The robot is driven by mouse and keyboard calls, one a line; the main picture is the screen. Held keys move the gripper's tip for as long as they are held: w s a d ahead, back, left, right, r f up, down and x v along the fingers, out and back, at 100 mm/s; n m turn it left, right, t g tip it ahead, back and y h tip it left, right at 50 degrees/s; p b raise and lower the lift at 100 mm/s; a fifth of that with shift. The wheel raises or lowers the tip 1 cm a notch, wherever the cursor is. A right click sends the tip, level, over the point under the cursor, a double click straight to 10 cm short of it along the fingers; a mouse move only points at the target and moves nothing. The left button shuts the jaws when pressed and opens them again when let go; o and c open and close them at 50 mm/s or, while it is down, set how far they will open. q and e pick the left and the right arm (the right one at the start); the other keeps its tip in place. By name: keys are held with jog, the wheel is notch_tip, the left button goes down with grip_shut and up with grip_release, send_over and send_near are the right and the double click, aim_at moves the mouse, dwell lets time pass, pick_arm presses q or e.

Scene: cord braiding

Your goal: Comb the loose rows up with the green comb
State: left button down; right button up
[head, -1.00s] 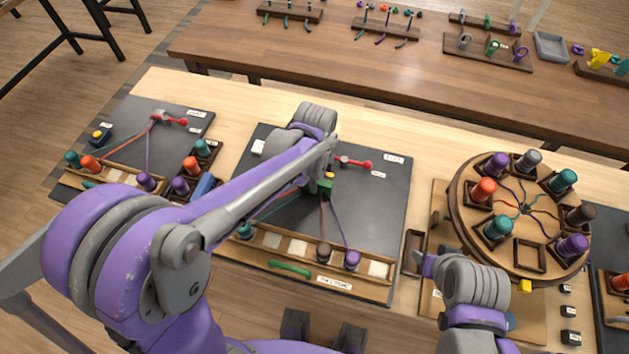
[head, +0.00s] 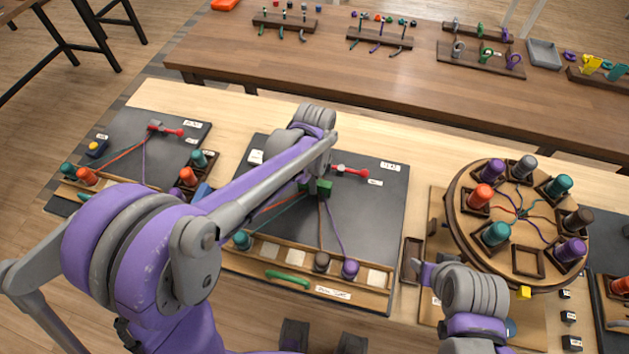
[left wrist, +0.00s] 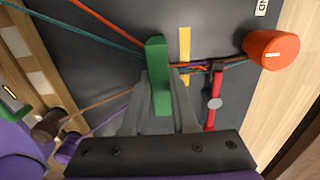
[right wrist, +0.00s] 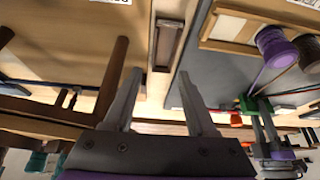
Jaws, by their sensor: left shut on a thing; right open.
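The dark braiding board (head: 375,220) lies in the middle of the bench. My left gripper (left wrist: 157,85) is shut on the green comb (left wrist: 157,60), which it holds over the cords near the board's far side. The comb also shows in the head view (head: 323,187). Red, teal, brown and purple cords run from the comb area toward the front rail (head: 300,262). In the left wrist view, cords continue past the comb beside a yellow strip (left wrist: 184,45) to a red-handled clamp (left wrist: 214,95). Individual rows are too small to tell. My right gripper (right wrist: 158,85) is open and empty.
Teal (head: 242,239), brown (head: 322,261) and purple (head: 350,269) bobbins stand along the rail. A round stand (head: 460,230) with several bobbins is at the right. An orange cylinder (left wrist: 272,48) is near the clamp. Another board (head: 165,110) lies at the left.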

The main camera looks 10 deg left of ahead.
pick_arm(q)
jog(key=shift+s+r+p, duration=0.15)
jog(key=shift+r+p, duration=0.6)
jog(key=shift+r, duration=0.75)
jog(key=shift+s+r+p, duration=0.15)
jog(key=shift+r+p, duration=0.55)
jog(key=shift+r, duration=0.85)
jog(key=shift+s+r+p, duration=0.15)
jog(key=shift+r+p, duration=0.6)
jog(key=shift+r, duration=0.75)
pick_arm(e)
notch_tip(320, 180, up, 6)
jog(key=w, duration=0.2)
jog(key=shift+w, duration=0.25)
pick_arm(q)
jog(key=shift+s, duration=0.1)
pick_arm(e)
jog(key=shift+s, duration=0.15)
pick_arm(q)
jog(key=shift+f, duration=0.1)
